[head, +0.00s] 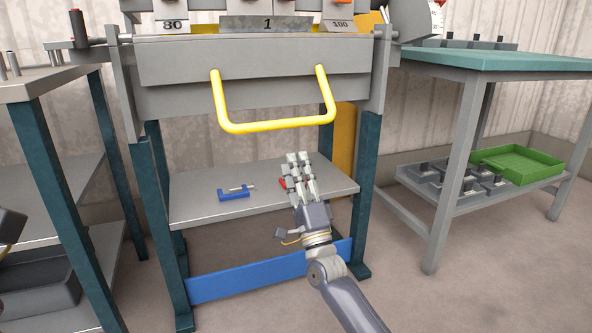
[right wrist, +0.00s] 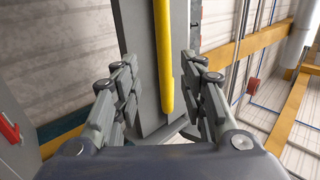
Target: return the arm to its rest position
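My right arm reaches up from the bottom right of the head view. Its gripper (head: 298,160) is in front of the panel bender's lower shelf (head: 200,205) and below the yellow handle (head: 275,127). In the right wrist view the gripper (right wrist: 158,85) has its fingers wide apart with nothing held. The yellow handle (right wrist: 163,50) shows beyond the gap, apart from the fingers as far as I can tell. A dark shape at the left edge of the head view may be part of my left arm; no left fingers show.
A blue clamp (head: 234,193) lies on the shelf; a red piece is partly hidden behind my right gripper. A green-topped table (head: 490,60) stands at right, with a green tray (head: 520,162) below. A grey-topped bench (head: 45,85) stands at left. Floor at lower right is clear.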

